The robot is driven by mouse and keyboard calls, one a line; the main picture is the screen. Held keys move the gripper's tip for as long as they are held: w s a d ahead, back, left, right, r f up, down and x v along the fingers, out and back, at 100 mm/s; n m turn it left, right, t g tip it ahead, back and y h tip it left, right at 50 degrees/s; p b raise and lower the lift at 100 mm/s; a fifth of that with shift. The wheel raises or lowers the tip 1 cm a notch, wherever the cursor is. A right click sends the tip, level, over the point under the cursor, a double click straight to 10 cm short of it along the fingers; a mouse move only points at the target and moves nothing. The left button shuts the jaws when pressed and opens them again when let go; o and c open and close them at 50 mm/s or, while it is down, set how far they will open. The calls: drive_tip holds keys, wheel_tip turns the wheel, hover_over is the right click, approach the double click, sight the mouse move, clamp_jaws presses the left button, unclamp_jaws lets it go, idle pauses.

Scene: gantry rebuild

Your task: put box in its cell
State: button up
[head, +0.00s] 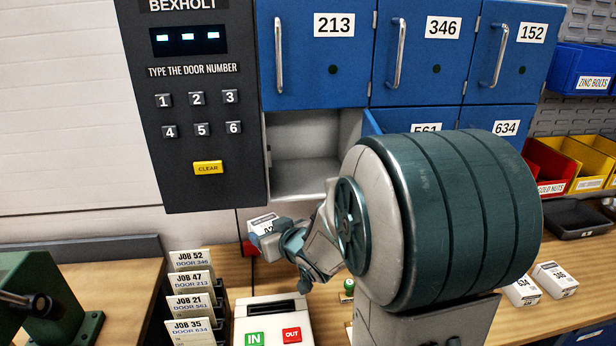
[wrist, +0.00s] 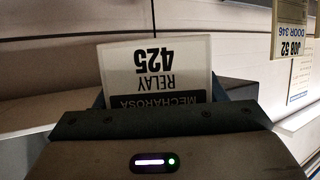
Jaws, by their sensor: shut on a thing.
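My gripper (head: 270,243) is shut on a small white box (head: 262,223) in the head view, below and left of the open cell (head: 305,150). In the wrist view the box (wrist: 160,70) shows an upside-down label reading 425, RELAY, MECHAROSA. The open cell is in the lower row of the blue cabinet, under door 213 (head: 320,60), and the visible part of it looks empty.
A dark keypad panel (head: 190,100) stands left of the cell. Below are job cards (head: 190,285) and a white case with IN and OUT buttons (head: 270,312). White boxes 634 (head: 522,290) and another (head: 555,280) lie at right. Doors 346 (head: 428,60) and 152 (head: 515,60) are shut.

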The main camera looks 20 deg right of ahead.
drive_tip(key=s+d+r+m+h, duration=0.3)
drive_tip(key=s+d+r+h, duration=0.1)
drive_tip(key=r, duration=0.6)
wheel_tip(320, 180, up, 3)
drive_tip(key=m+h+b, duration=0.2)
hover_over(310, 181)
drive_tip(key=shift+r+g, duration=0.1)
drive_tip(key=shift+g, duration=0.2)
drive_tip(key=shift+s+a+f+b, duration=0.1)
drive_tip(key=shift+s+f+b, duration=0.1)
drive_tip(key=shift+f+b, duration=0.15)
drive_tip(key=shift+w+f, duration=0.1)
drive_tip(key=shift+f, duration=0.05)
wheel_tip(310, 181, down, 3)
drive_tip(key=b, duration=0.3)
drive_tip(key=shift+f+b, duration=0.15)
drive_tip(key=shift+b, duration=0.2)
drive_tip(key=shift+w+f, duration=0.15)
drive_tip(key=shift+f, duration=0.05)
drive_tip(key=shift+r, duration=0.1)
